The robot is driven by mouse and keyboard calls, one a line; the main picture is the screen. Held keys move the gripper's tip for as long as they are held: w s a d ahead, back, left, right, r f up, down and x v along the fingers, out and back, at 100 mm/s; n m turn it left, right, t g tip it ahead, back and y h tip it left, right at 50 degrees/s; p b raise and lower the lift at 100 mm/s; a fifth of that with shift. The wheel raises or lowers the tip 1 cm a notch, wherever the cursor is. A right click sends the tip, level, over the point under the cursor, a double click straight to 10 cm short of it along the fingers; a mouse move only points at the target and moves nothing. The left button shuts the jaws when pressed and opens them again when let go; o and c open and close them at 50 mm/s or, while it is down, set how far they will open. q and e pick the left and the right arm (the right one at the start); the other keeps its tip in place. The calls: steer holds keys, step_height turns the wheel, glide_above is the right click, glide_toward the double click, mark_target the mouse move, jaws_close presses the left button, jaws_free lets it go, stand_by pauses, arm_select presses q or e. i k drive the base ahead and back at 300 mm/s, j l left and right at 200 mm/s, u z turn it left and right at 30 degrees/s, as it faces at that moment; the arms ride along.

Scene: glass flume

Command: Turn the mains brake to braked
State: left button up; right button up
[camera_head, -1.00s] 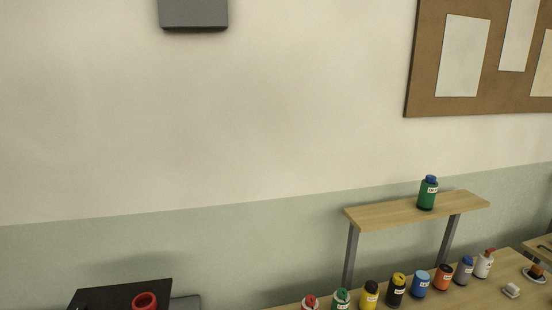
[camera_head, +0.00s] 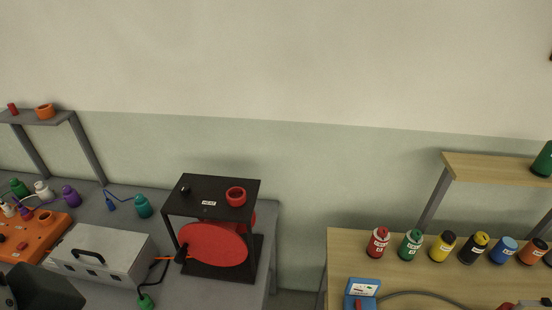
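I cannot read the words "mains brake" on anything here. A black open-frame stand (camera_head: 210,187) with a small white label on top stands on the grey bench, left of centre. A large red disc (camera_head: 213,245) sits upright inside it, with a black handle-like part at its left edge. A red ring (camera_head: 236,196) and a small black knob are on its top. A blue box (camera_head: 362,291) with a white label and a red part stands at the front of the wooden table; the bottom edge cuts it off. Neither of my grippers is clearly in view.
A grey metal case (camera_head: 100,255) and an orange board (camera_head: 38,236) lie left of the stand, with a dark block (camera_head: 38,290) at the corner. Several coloured bottles line the wooden table (camera_head: 340,250). A gap separates the bench from that table.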

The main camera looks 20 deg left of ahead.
mark_target(185, 190)
steer(key=u, duration=1.3)
steer(key=i+u, duration=0.3)
steer(key=i, duration=0.7)
